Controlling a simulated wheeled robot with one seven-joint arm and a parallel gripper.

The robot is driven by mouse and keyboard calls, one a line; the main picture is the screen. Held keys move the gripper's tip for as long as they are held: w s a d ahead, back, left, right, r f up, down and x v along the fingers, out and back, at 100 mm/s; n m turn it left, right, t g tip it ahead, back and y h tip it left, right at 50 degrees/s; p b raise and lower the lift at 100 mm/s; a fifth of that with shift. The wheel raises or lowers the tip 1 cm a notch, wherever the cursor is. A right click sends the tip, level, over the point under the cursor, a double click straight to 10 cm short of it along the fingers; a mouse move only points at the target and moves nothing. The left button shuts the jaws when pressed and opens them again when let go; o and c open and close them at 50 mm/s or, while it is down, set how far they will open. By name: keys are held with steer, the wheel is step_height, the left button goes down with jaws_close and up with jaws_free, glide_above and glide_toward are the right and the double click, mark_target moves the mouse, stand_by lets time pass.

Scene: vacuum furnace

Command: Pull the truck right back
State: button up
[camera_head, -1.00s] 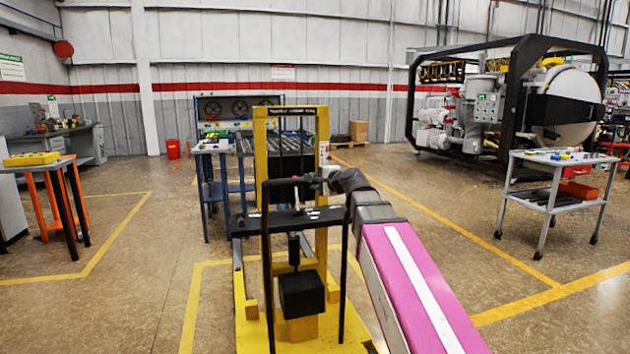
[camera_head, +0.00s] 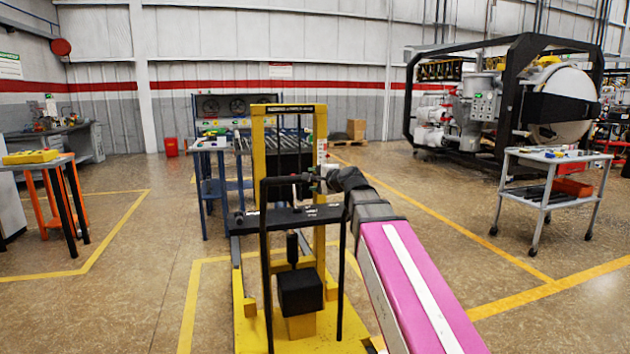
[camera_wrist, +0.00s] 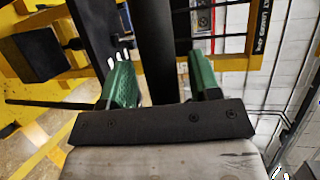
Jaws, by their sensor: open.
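The truck is a yellow lift truck (camera_head: 258,150) with a tall mast, a black upright handle frame and a black box low in front. It stands right in front of me in the head view. My gripper (camera_head: 312,179) reaches its handle from the right, near the top of the frame's right upright. In the wrist view my gripper (camera_wrist: 160,82) is open, with green fingers on either side of a black bar (camera_wrist: 155,45). The bar passes between the fingers; gaps show on both sides, and contact cannot be told.
A blue workbench (camera_head: 214,180) stands behind the truck. A grey wheeled cart (camera_head: 553,203) is at right, before the large furnace (camera_head: 505,100). An orange-legged table (camera_head: 40,165) is at left. Floor between them is clear, with yellow lines.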

steer(key=v, duration=1)
steer(key=shift+s+d, duration=0.2)
steer(key=shift+s, duration=0.1)
step_height(320, 180, down, 14)
steer(key=d+n+g+h, duration=0.2)
steer(key=n+g, duration=0.1)
steer(key=s+d+f+n+g+h, duration=0.2)
steer(key=s+d+f+g, duration=0.1)
steer(key=f, duration=0.8)
steer(key=s+d+f+n+g+h, duration=0.3)
steer(key=s+f, duration=0.3)
steer(key=f, duration=0.5)
steer(key=s+d+f+n+g+h, duration=0.3)
steer(key=s+f, duration=0.2)
steer(key=f, duration=0.6)
steer(key=shift+d+f, duration=0.2)
steer(key=shift+d, duration=0.05)
